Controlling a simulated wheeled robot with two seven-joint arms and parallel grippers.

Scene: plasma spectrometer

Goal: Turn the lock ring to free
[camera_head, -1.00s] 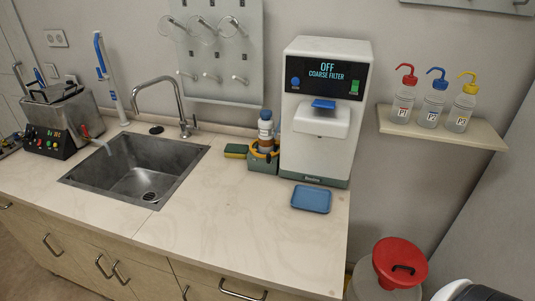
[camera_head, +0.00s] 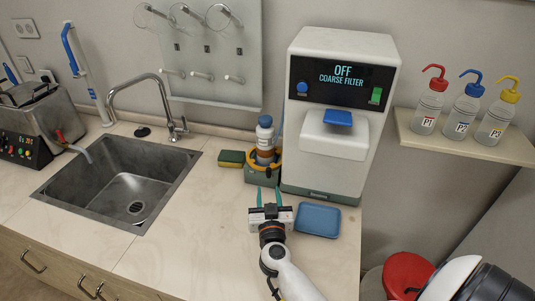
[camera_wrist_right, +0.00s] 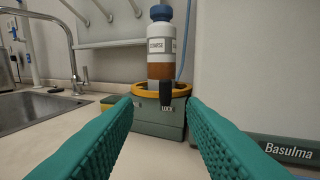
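The lock ring (camera_head: 248,165) is a yellow-orange ring on top of a green-grey base (camera_head: 262,176), left of the white machine. It also shows in the right wrist view (camera_wrist_right: 144,91), with a dark tab (camera_wrist_right: 166,94) at its front above the word LOCK. A bottle (camera_head: 265,140) with a blue cap, a COARSE label and brown content stands upright in the ring. My right gripper (camera_head: 268,194) is open and empty, in front of the base, with its teal fingers pointing at it. In the right wrist view the fingers lie apart, left and right of the tab, short of it. My left gripper is not in view.
The white machine (camera_head: 333,165) reads OFF, COARSE FILTER. A blue tray (camera_head: 318,221) lies right of my right gripper. A sponge (camera_head: 231,158) lies left of the base. The sink (camera_head: 120,180) is further left. Wash bottles (camera_head: 462,118) stand on a shelf at right.

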